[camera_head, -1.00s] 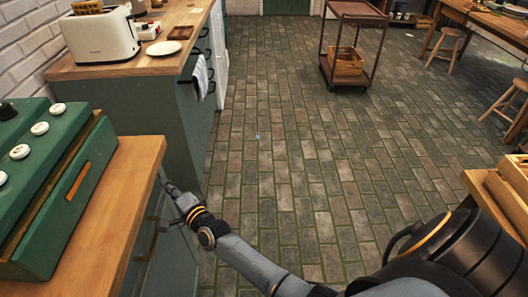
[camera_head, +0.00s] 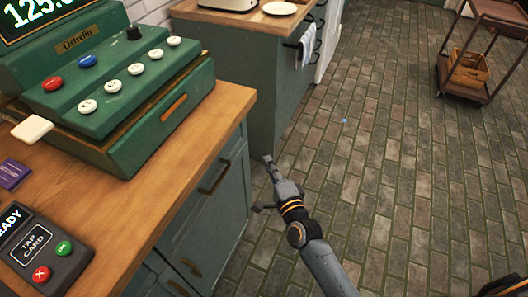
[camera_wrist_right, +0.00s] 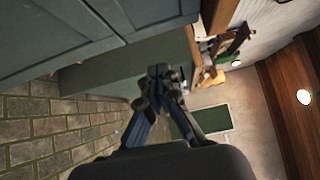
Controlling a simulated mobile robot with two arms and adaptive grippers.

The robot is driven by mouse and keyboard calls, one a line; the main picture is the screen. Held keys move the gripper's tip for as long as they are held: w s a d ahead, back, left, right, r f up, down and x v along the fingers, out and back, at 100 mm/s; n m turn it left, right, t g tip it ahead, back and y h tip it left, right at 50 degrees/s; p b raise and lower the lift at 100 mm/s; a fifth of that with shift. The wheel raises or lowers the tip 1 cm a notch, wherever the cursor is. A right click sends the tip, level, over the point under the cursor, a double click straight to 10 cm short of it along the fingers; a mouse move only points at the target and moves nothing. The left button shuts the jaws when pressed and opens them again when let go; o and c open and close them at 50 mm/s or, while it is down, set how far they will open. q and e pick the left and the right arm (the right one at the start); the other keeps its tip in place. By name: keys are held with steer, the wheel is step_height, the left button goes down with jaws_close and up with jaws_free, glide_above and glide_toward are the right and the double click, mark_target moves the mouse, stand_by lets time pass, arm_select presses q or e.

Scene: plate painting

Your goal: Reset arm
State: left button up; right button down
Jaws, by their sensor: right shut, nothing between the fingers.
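My right gripper (camera_head: 268,160) is in the head view, above the brick floor, just right of the green cabinet under the wooden counter. Its fingers are closed together and hold nothing. In the right wrist view the gripper (camera_wrist_right: 160,72) also shows with its fingertips together and empty, in front of green cabinet fronts. My right arm reaches in from the bottom of the head view. My left gripper is not in view.
A green cash register (camera_head: 115,85), a card terminal (camera_head: 40,250) and a purple packet (camera_head: 12,174) sit on the wooden counter (camera_head: 185,170). A second counter with a plate (camera_head: 279,8) stands behind. A wheeled cart (camera_head: 490,45) is at upper right. The brick floor (camera_head: 400,180) is open.

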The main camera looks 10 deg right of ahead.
steer(key=s+d+f+n+g+p, duration=0.1)
steer(key=s+f+n+g, duration=0.2)
steer(key=s+f, duration=0.5)
steer(key=s+d+f+n+g+h+p, duration=0.1)
steer(key=s+d+f+n+g, duration=0.2)
steer(key=f, duration=0.9)
steer(key=s+f+n+g+p, duration=0.1)
steer(key=s+f+n+g, duration=0.25)
steer(key=s+f, duration=0.55)
steer(key=s+d+f+n+g, duration=0.2)
steer(key=s+f+n, duration=0.1)
steer(key=s, duration=0.6)
steer(key=s+d+f+n+g+h, duration=0.1)
steer(key=s+d+f+n+g, duration=0.1)
steer(key=s+f, duration=0.4)
steer(key=s+d+f+n+g+h+p, duration=0.1)
steer(key=s+d+f+n+g, duration=0.2)
steer(key=s, duration=0.9)
steer(key=shift+s+d+f+n, duration=0.2)
steer(key=shift+d+f+n, duration=0.25)
steer(key=shift+d+f, duration=0.25)
